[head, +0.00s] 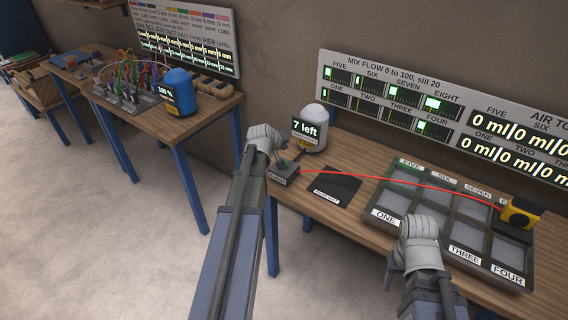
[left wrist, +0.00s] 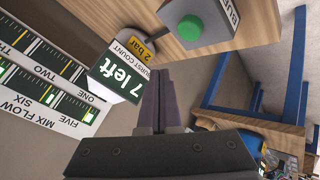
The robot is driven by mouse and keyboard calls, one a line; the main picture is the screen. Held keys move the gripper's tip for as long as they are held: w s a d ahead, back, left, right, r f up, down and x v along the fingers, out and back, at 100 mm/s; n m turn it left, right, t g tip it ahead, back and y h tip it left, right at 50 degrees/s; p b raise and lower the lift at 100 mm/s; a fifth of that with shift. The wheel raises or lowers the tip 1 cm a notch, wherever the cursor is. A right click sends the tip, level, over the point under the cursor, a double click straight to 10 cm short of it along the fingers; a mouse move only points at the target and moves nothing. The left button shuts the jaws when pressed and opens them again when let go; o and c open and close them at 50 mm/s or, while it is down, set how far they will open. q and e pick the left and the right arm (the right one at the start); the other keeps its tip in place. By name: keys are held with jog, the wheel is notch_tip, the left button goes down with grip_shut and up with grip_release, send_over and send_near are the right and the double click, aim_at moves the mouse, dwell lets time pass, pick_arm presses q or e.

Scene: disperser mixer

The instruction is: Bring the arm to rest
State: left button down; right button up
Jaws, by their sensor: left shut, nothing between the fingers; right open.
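My left arm reaches up the middle of the head view. Its gripper (head: 280,157) is at the left end of the right-hand bench, by a small grey box (head: 285,173). In the left wrist view the gripper's fingers (left wrist: 159,100) are shut with nothing between them. That view also shows the box's green button (left wrist: 188,28), apart from the fingertips in the picture. My right gripper (head: 394,272) is low over the front edge of the tray; its fingers are mostly hidden by the wrist.
A white-topped canister (head: 313,120) reading "7 left" stands close behind the left gripper. A dark mat (head: 331,187) and a compartment tray (head: 383,215) lie rightward. A red line runs to a yellow device (head: 521,212). Another bench (head: 210,110) stands left, with clear floor before it.

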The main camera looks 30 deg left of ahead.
pick_arm(q)
jog(key=s+d+f+m+g+h, duration=0.1)
jog(key=s+d+f+m+g, duration=0.2)
jog(key=d, duration=0.8)
jog(key=s+d+f+m+g+h, duration=0.15)
jog(key=s+d+m, duration=0.3)
jog(key=d, duration=0.75)
jog(key=s+d+f+m+g+y, duration=0.1)
jog(key=s+d+m+g, duration=0.1)
jog(key=s+d, duration=0.5)
jog(key=s+d+f+m+g+y, duration=0.1)
jog(key=s+d+m+g, duration=0.2)
jog(key=s+d, duration=0.3)
jog(key=s+m, duration=0.1)
jog(key=s, duration=0.4)
jog(key=shift+s+d+m+y, duration=0.35)
jog(key=shift+s, duration=0.05)
